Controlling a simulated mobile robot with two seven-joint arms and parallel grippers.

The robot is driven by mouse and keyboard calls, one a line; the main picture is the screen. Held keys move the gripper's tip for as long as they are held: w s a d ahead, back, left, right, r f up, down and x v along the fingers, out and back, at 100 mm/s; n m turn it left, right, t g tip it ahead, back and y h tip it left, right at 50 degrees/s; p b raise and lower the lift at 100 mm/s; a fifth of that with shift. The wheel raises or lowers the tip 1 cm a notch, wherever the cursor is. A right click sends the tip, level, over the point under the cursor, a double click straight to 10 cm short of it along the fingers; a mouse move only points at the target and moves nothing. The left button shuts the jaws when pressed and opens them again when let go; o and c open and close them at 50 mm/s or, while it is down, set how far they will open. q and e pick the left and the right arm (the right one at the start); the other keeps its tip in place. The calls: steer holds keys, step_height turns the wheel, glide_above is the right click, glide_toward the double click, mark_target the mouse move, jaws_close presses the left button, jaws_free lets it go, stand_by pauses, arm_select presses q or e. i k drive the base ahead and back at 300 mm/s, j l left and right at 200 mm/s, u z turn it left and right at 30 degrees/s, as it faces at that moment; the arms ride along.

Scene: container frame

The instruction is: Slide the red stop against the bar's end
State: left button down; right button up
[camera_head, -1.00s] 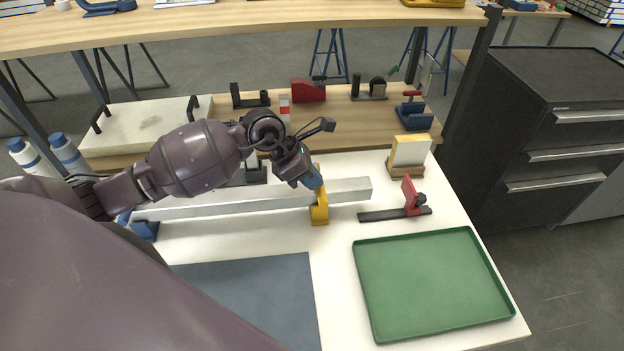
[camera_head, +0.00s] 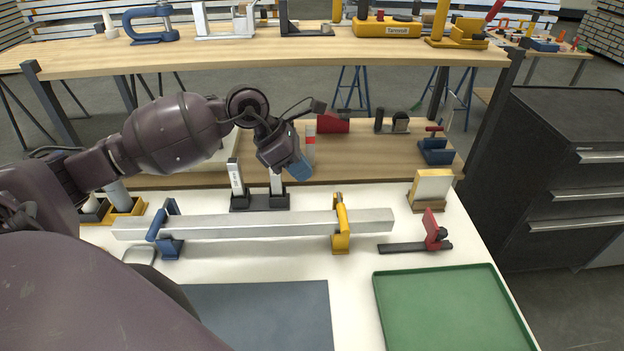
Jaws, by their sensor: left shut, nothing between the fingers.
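The red stop (camera_head: 432,230) stands upright on a dark flat rail (camera_head: 402,248) at the right of the white table. A gap shows between it and the right end of the long metal bar (camera_head: 270,225). The bar lies level across a blue support (camera_head: 170,240) at the left and a yellow support (camera_head: 341,232) near its right end. My left gripper (camera_head: 302,172) is above and behind the bar, left of the yellow support, pointing down with blue fingertips together and nothing held. My right gripper does not show.
A green tray (camera_head: 450,274) and a blue-grey mat (camera_head: 262,300) lie in front. A dark holder with two upright posts (camera_head: 260,202) stands behind the bar, near my left gripper. A cream block on a wooden base (camera_head: 432,187) stands behind the stop.

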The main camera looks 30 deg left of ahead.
mark_target(435, 235)
steer(key=k+l, duration=0.8)
